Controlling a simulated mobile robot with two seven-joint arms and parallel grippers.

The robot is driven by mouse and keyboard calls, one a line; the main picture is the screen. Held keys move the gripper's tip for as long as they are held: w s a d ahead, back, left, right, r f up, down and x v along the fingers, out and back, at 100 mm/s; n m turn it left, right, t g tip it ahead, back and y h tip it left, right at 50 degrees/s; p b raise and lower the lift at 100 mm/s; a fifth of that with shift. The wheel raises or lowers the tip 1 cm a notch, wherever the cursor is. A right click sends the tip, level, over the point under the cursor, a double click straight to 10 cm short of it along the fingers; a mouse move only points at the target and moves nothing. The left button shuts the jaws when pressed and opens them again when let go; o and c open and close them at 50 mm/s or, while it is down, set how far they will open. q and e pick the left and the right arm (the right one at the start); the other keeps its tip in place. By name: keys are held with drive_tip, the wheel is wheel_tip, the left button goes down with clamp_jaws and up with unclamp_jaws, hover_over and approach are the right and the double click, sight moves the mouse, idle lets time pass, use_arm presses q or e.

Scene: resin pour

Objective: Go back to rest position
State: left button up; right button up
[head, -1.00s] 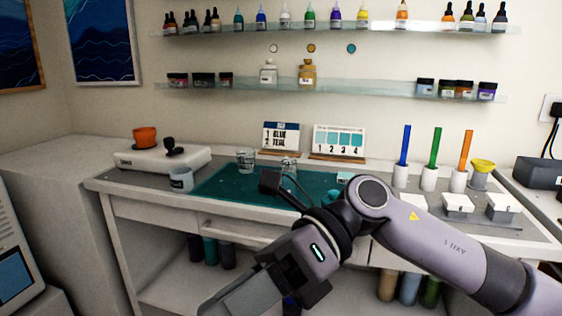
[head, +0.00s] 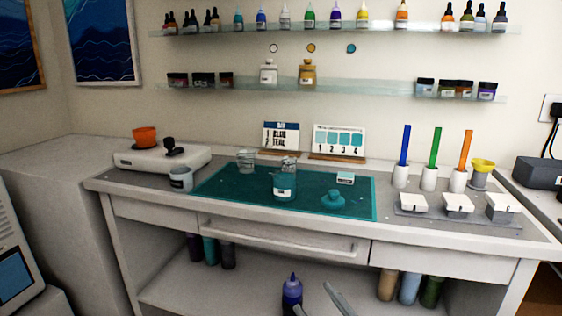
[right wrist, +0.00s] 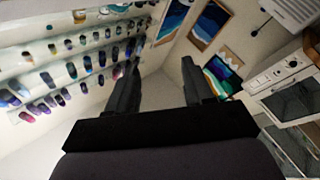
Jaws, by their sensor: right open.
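My right gripper (head: 314,297) shows only as grey finger tips at the bottom edge of the head view, low in front of the workbench. In the right wrist view its two dark fingers (right wrist: 160,72) stand wide apart with nothing between them. They point toward wall shelves and framed pictures, away from the benchtop. My left gripper is not in either view.
The workbench (head: 420,250) spans the view, with a teal mat (head: 230,187) holding a labelled beaker (head: 285,187), a teal lump (head: 333,201) and glass cups. A purple bottle (head: 291,291) shows below, close to the gripper tips. Space above the bench is clear.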

drive_tip(key=s+d+f+m+g+h, duration=0.3)
drive_tip(key=s+d+f+m, duration=0.15)
drive_tip(key=f, duration=0.35)
drive_tip(key=s+d+f+m+g+h, duration=0.2)
drive_tip(key=s+d+f+m+h, duration=0.15)
drive_tip(key=s+f, duration=0.4)
drive_tip(key=s+d+f+m+g+h, duration=0.3)
drive_tip(key=s+d+f, duration=0.15)
drive_tip(key=f, duration=0.55)
use_arm(q)
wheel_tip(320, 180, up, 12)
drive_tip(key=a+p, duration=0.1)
drive_tip(key=p, duration=1.3)
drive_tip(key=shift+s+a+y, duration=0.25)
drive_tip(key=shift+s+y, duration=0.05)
use_arm(e)
wheel_tip(320, 180, up, 12)
drive_tip(key=d, duration=0.1)
drive_tip(key=shift+w+d, duration=0.2)
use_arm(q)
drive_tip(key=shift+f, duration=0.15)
use_arm(e)
drive_tip(key=shift+h, duration=0.25)
